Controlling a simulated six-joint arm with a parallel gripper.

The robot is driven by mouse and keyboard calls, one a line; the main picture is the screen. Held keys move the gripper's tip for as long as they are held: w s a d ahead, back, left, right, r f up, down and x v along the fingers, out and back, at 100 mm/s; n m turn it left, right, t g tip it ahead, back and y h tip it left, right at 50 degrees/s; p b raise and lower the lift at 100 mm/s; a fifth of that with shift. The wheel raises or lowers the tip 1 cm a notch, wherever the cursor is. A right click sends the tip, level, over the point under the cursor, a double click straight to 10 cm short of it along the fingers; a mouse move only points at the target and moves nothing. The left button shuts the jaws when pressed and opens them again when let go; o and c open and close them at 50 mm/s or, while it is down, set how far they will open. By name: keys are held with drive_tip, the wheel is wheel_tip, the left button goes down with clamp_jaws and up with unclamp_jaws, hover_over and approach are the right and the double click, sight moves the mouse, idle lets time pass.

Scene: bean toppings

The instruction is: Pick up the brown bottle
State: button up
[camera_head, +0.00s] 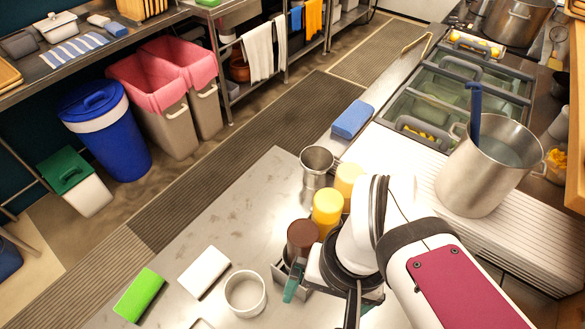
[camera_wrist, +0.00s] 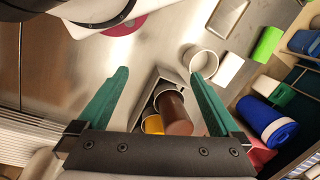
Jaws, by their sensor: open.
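The brown bottle (camera_head: 301,238) stands upright at the near end of a row of bottles in a metal holder (camera_head: 280,270), with yellow bottles (camera_head: 327,212) behind it. In the wrist view the brown bottle (camera_wrist: 174,112) shows between and beyond the two green fingers, nearer the right one. My gripper (camera_wrist: 160,95) is open and empty. In the head view my gripper (camera_head: 328,296) is just right of and nearer than the brown bottle, and my arm hides part of it. I cannot tell whether a finger touches the holder.
A metal cup (camera_head: 317,168) stands at the far end of the row. A white round bowl (camera_head: 245,294), a white block (camera_head: 205,271) and a green block (camera_head: 139,294) lie left on the steel table. A large pot (camera_head: 480,180) stands at the right. The table's far left is clear.

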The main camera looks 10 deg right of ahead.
drive_tip(key=w+d+r+n+h, duration=0.1)
drive_tip(key=w+r+n, duration=0.55)
drive_tip(key=n, duration=1.75)
approach(303, 244)
drive_tip(key=w+d, duration=0.2)
drive_tip(key=shift+h, duration=0.4)
drive_tip(key=f, duration=0.5)
drive_tip(key=a+f, duration=0.1)
drive_tip(key=f, duration=0.4)
drive_tip(key=a+f, duration=0.1)
drive_tip(key=f, duration=0.4)
drive_tip(key=shift+a, duration=0.1)
drive_tip(key=c, duration=0.7)
